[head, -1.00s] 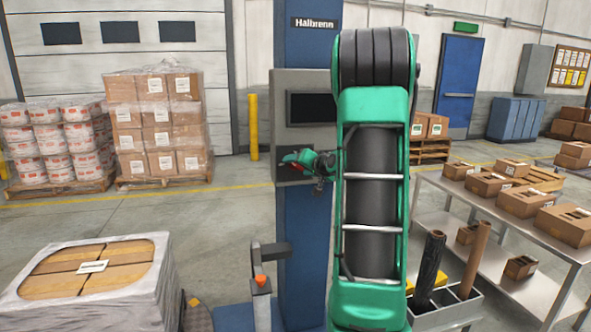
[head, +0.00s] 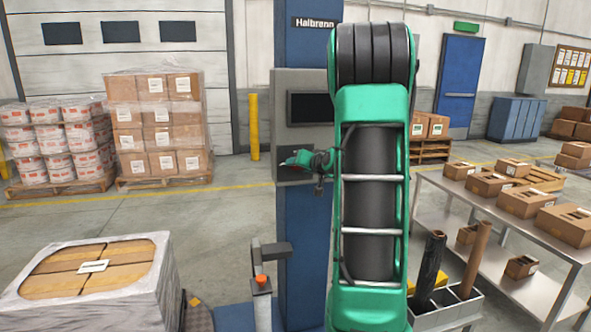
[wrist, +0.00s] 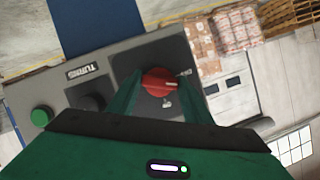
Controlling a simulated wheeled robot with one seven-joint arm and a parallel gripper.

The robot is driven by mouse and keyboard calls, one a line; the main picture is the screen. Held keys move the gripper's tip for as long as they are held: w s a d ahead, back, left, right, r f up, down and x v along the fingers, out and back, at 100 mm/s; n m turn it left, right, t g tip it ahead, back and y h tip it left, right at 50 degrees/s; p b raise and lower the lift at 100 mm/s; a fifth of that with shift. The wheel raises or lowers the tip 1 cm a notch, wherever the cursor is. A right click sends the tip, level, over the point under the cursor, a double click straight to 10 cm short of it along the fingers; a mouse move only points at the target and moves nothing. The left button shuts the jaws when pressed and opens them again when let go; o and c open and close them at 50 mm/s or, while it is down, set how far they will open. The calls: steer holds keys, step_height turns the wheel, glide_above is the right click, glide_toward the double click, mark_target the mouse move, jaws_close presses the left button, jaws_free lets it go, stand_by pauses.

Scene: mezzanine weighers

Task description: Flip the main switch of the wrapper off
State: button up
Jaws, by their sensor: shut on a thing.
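The wrapper's blue column (head: 304,225) carries a grey control box with a dark screen (head: 311,107). In the wrist view a red rotary switch (wrist: 160,82) sits on a dark plate of the grey panel (wrist: 62,83). A white mark on its face points right. Small labels beside it are partly hidden and too small to read surely. My gripper (wrist: 158,90) has one finger on each side of the red switch and is shut on it. In the head view my gripper (head: 300,158) is at the box's lower front, and the switch is mostly hidden.
A wrapped pallet load (head: 97,280) stands front left. A steel table (head: 470,202) with cartons stands right.

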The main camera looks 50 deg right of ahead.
steer(key=n, duration=0.1)
steer(key=n+g+h, duration=0.1)
steer(key=n+h, duration=0.1)
steer(key=shift+w+a+r+n, duration=0.15)
steer(key=shift+w+a+n, duration=0.1)
steer(key=shift+a+n, duration=0.05)
stand_by(0.6)
steer(key=o, duration=1.1)
steer(key=shift+c, duration=0.2)
steer(key=shift+s+g, duration=0.1)
steer(key=shift+g, duration=0.2)
steer(key=v, duration=1)
steer(key=shift+s+a, duration=0.2)
steer(key=shift+a, duration=0.05)
